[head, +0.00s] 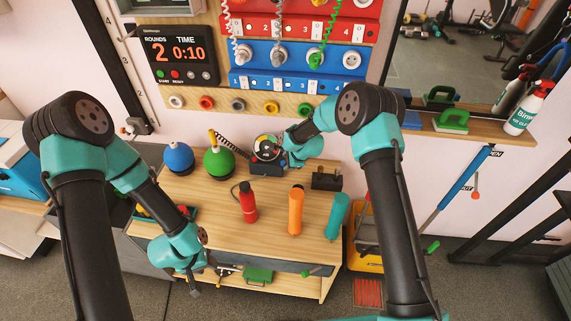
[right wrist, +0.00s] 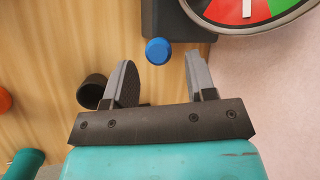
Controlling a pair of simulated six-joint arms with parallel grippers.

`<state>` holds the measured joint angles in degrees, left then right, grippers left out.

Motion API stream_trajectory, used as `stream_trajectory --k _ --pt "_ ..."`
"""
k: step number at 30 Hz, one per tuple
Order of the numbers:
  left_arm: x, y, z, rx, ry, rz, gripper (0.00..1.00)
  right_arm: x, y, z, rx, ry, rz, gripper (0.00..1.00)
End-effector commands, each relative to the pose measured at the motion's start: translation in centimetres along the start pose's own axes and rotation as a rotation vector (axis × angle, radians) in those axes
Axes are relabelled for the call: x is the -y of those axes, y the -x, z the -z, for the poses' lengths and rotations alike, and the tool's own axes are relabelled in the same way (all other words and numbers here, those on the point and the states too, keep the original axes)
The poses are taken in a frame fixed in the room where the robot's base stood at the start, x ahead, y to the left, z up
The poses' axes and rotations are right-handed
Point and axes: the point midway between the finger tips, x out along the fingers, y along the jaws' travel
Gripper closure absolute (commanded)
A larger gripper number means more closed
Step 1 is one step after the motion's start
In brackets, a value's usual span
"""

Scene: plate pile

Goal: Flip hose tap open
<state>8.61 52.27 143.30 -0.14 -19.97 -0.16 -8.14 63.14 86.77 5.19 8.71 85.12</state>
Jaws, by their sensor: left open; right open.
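No lever that I can clearly identify as the hose tap shows. A black device with a round red, green and black dial gauge (head: 266,147) stands at the back of the wooden bench, with a dark coiled hose (head: 232,144) beside it. In the right wrist view the gauge (right wrist: 247,12) is at the top right, and a small blue round knob (right wrist: 158,51) sits by its dark base. My right gripper (right wrist: 160,62) is open, its fingertips either side of the knob's line; contact is not visible. My left gripper (head: 208,278) is open near the bench's front left, away from the gauge.
A blue ball (head: 178,158) and a green ball (head: 218,163) stand left of the gauge. Red (head: 248,205), orange (head: 296,212) and teal (head: 337,214) cylinders stand toward the front. A black block (head: 326,180) is right of the gauge. Wall panels rise behind the bench (head: 275,190).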

Motion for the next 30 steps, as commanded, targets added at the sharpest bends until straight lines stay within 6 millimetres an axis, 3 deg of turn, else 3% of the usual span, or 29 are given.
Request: stream_trajectory --k 7,18,30 --pt "0.0 0.0 0.0 0.000 0.000 0.000 0.57 0.0 -2.5 0.0 0.000 0.001 0.001 0.49" --pt "0.0 0.0 0.0 0.000 0.000 0.000 0.57 0.1 -2.8 0.0 0.000 0.001 0.001 0.50" --pt "0.0 0.0 0.0 0.000 0.000 0.000 0.57 0.0 -2.8 0.0 0.000 0.001 0.001 0.88"
